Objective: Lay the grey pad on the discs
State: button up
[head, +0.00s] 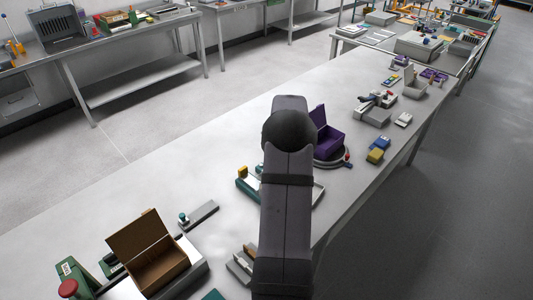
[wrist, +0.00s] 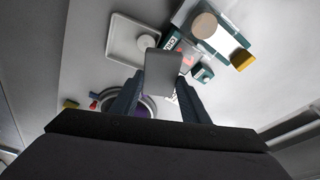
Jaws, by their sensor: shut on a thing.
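In the wrist view my gripper (wrist: 160,80) is shut on the grey pad (wrist: 162,68), a flat plain plate that sticks out beyond the fingertips. The pad is held above the bench. Beyond it, a round beige disc (wrist: 205,25) shows on a green and white device (wrist: 228,43). I cannot tell whether more discs lie beneath. In the head view my arm hides the gripper, the pad and the discs.
In the head view an open purple box (head: 327,137) stands on a round base right of my arm. A green piece with a yellow end (head: 243,183) lies left of it. An open cardboard box (head: 150,250) stands front left. The bench's left middle is clear.

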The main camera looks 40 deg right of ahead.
jog(key=s+m, duration=0.1)
jog(key=s+d+f+m, duration=0.1)
jog(key=s+d+m+p, duration=0.1)
jog(key=s, duration=0.1)
jog(key=shift+d+f+g, duration=0.1)
jog(key=shift+f+g, duration=0.3)
jog(key=shift+f, duration=0.15)
jog(key=shift+a+b+x, duration=0.2)
jog(key=shift+b+x, duration=0.45)
jog(key=shift+x, duration=0.25)
jog(key=shift+a+b+x, duration=0.2)
jog(key=shift+b+x, duration=0.4)
jog(key=shift+x, duration=0.25)
jog(key=shift+a+b+x, duration=0.2)
jog(key=shift+b+x, duration=0.45)
jog(key=shift+x, duration=0.25)
jog(key=shift+s+f+b, duration=0.15)
jog(key=shift+f+b, duration=0.2)
jog(key=shift+f, duration=0.15)
jog(key=o, duration=0.8)
jog(key=shift+a, duration=0.1)
jog(key=shift+r, duration=0.15)
